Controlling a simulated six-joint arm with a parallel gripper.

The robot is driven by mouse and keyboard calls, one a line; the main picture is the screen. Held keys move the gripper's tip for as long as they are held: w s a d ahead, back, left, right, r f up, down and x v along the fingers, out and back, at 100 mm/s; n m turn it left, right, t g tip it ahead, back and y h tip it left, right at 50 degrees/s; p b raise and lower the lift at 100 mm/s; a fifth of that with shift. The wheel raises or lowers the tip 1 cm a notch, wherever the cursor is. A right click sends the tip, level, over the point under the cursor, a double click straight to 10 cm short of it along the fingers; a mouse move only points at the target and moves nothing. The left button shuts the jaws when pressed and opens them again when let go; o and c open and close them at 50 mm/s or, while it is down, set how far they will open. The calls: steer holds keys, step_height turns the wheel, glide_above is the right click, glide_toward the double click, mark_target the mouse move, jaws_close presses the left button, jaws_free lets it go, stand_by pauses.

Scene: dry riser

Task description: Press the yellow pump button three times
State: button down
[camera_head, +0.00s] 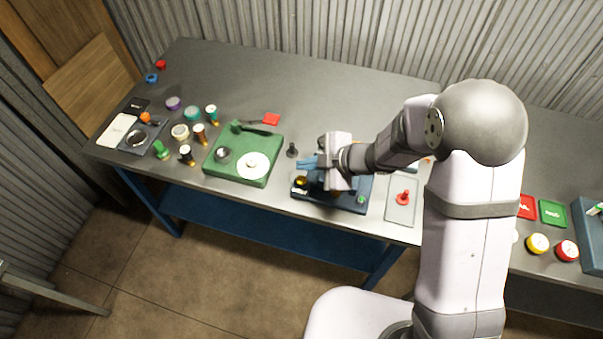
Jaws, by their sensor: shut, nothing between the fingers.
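A dark blue box (348,203) sits near the front edge of the table, partly hidden under my gripper. A dark yellow round knob (301,181), which looks like the yellow pump button, is at its left end. A small green button (361,199) is at its right end. My gripper (308,163) is shut and empty, with its blue fingers just above and behind the yellow button in the picture. I cannot tell whether the fingers touch anything or how high they are.
A black peg (292,150) stands close to the left of my gripper. A green box with a white disc (244,158) is farther left. A grey plate with a red knob (402,204) is to the right. The table's back middle is clear.

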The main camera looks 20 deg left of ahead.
steer(key=shift+r+p, duration=0.6)
steer(key=shift+r, duration=0.3)
stand_by(1.9)
steer(key=shift+s+a, duration=0.2)
steer(key=shift+a, duration=0.05)
steer(key=s+a+r+y+p, duration=0.1)
steer(key=s+a+r, duration=0.4)
steer(key=a+r, duration=0.15)
steer(key=n+t+h, duration=0.4)
steer(key=n, duration=3.1)
glide_above(303, 182)
step_height(303, 182, down, 2)
steer(key=f, duration=0.1)
steer(key=m, duration=0.5)
steer(key=shift+s+d+r+p, duration=0.1)
steer(key=shift+r+p, duration=0.05)
steer(key=shift+p, duration=0.15)
